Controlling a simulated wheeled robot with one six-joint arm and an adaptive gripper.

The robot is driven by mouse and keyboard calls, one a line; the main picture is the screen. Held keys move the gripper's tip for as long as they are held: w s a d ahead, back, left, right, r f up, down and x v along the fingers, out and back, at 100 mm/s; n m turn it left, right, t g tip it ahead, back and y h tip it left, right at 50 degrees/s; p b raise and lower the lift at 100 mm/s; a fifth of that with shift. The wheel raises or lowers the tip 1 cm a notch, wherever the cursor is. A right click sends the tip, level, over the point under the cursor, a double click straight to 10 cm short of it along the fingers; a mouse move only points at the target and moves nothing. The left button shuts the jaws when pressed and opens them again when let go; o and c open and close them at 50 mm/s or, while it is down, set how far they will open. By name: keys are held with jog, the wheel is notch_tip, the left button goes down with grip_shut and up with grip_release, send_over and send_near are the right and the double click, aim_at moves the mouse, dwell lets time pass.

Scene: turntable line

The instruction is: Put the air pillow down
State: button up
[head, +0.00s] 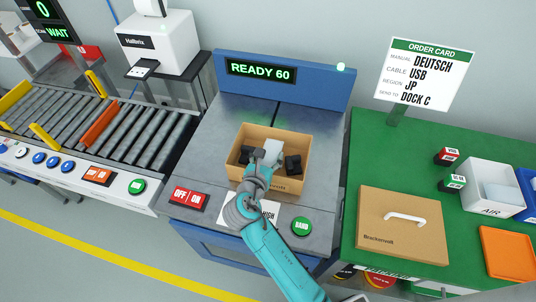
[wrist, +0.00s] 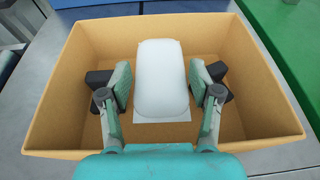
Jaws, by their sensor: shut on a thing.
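The air pillow (wrist: 160,70) is a white, rounded cushion between the two fingers of my gripper (wrist: 159,88), which is shut on it. In the head view my gripper (head: 262,168) reaches down into an open cardboard box (head: 298,177), and the air pillow shows only partly past it. In the wrist view the box walls (wrist: 60,85) surround the pillow and fingers. A pale flat sheet (wrist: 162,116) shows below the pillow's near end. I cannot tell whether the pillow touches what lies under it.
Black pieces (head: 293,164) lie in the box beside my fingers. The box stands on a grey bench with a READY 60 display (head: 261,71). To the right, a green table holds a closed Brockenvolt box (head: 402,235), a white AIR bin (head: 490,205) and an orange tray (head: 508,252).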

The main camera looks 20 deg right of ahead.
jog(key=shift+f, duration=0.3)
jog(key=o, duration=1)
jog(key=shift+r, duration=0.5)
jog(key=v, duration=1.2)
jog(key=shift+a+r, duration=0.1)
jog(key=shift+r, duration=0.05)
